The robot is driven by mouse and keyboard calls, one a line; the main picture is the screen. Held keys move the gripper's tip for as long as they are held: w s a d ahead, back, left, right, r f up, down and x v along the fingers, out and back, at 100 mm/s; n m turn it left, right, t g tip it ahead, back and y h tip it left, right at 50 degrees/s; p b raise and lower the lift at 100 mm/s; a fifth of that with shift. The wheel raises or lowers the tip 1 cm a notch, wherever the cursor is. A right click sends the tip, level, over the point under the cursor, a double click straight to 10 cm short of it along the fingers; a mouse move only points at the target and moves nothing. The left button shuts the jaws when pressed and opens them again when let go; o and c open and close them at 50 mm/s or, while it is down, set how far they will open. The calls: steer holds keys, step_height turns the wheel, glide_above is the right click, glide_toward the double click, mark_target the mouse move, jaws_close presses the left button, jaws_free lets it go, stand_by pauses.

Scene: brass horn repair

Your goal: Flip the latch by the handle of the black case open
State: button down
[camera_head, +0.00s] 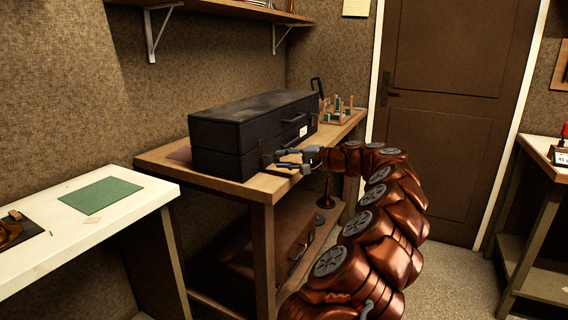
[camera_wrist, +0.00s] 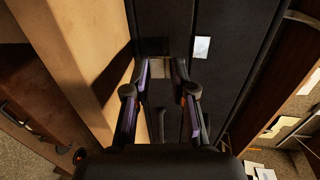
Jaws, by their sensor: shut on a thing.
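The black case (camera_head: 235,125) lies closed on the wooden bench, its long front side facing my gripper. My gripper (camera_head: 270,160) is at the front face, coming from the right. In the wrist view, my fingertips (camera_wrist: 161,68) stand on either side of a small grey-brown latch plate (camera_wrist: 155,46) on the dark case wall. My gripper is shut on this latch; the exact contact is dark and partly hidden by the fingers. The lid looks down.
The wooden bench (camera_head: 259,190) leaves a narrow bare strip in front of the case. A small wooden rack (camera_head: 340,110) stands behind to the right. Another case (camera_head: 275,250) lies on the lower shelf. A white table (camera_head: 60,232) with a green mat (camera_head: 103,194) is at left.

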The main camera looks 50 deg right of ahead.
steer(key=shift+f, duration=0.4)
steer(key=c, duration=1.1)
jaws_free()
steer(key=shift+r, duration=0.1)
steer(key=shift+s+d+r, duration=0.1)
steer(key=shift+s+d, duration=0.05)
steer(key=shift+s, duration=0.1)
steer(key=v, duration=1.1)
steer(key=shift+s, duration=0.3)
